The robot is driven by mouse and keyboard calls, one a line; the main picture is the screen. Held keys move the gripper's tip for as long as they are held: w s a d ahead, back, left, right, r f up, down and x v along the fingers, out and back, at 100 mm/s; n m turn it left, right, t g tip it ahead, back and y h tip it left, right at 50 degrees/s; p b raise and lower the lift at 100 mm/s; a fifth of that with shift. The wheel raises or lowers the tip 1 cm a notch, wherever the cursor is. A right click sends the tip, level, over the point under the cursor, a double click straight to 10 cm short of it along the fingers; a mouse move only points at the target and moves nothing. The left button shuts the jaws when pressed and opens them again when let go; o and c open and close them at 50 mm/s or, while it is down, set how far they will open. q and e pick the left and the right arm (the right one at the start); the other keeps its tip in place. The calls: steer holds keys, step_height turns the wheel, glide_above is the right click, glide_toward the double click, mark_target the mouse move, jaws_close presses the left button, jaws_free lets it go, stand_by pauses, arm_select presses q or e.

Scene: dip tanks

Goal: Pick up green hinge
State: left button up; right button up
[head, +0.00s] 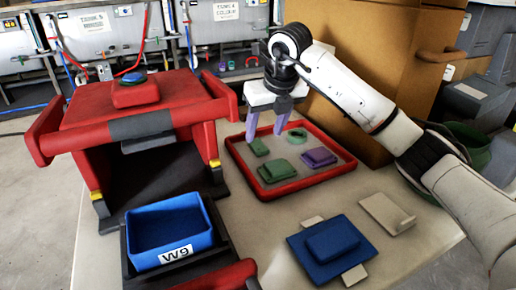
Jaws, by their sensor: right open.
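A red-rimmed tray (341,170) on the table holds several small parts. A green block-like part (277,171) lies at its front left, a smaller flat green part (259,147) behind it, and a round green part (297,135) at the back. I cannot tell surely which green part is the hinge. A purple part (318,157) lies to the right. My right gripper (267,127) points down above the back left of the tray, its purple fingers apart with nothing between them. It is close to the flat green part. My left gripper is out of view.
A red machine (85,107) with a blue button stands left of the tray. A blue bin (166,230) labelled W9 sits in front of it. A blue block on a plate (330,246) and a beige plate (386,214) lie front right. A brown cabinet (335,115) stands behind.

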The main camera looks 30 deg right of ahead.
mark_target(259, 145)
steer(key=b+x, duration=0.1)
steer(key=x, duration=0.4)
steer(key=shift+a, duration=0.15)
steer(key=shift+r, duration=0.1)
steer(key=shift+c, duration=0.6)
steer(key=c, duration=1.1)
steer(key=shift+r, duration=0.15)
